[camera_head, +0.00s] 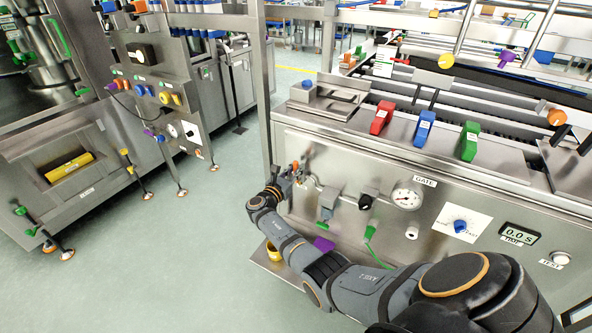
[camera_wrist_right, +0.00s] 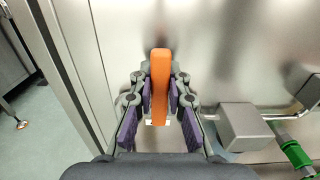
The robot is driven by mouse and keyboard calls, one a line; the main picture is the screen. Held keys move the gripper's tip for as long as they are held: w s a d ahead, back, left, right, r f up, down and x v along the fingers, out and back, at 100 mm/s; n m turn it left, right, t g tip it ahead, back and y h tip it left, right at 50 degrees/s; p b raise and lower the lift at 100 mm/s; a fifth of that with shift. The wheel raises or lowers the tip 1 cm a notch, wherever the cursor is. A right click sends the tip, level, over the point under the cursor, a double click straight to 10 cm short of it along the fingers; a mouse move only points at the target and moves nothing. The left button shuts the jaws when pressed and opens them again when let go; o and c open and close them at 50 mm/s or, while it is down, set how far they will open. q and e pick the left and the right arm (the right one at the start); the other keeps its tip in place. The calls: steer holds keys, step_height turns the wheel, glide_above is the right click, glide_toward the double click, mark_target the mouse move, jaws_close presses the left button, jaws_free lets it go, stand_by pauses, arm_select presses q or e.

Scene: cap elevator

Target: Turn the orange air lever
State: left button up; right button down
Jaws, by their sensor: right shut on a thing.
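The orange air lever (camera_wrist_right: 160,82) stands upright in the middle of the right wrist view, in front of a metal panel. My right gripper (camera_wrist_right: 160,98) has its fingers closed on both sides of the lever. In the head view the orange lever (camera_head: 295,167) shows as a small orange spot at the left end of the panel, and my right gripper (camera_head: 286,180) is at it, partly hidden by its own wrist. My left gripper is in neither view.
A grey block (camera_wrist_right: 242,127) on a pipe with a green fitting (camera_wrist_right: 296,153) sits right of the lever. The panel also carries a pressure gauge (camera_head: 406,198), a blue knob (camera_head: 460,226) and a timer display (camera_head: 519,234). Open floor (camera_head: 150,260) lies to the left.

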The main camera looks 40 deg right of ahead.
steer(key=c, duration=1.3)
jaws_free()
steer(key=shift+f, duration=0.1)
steer(key=v, duration=1.2)
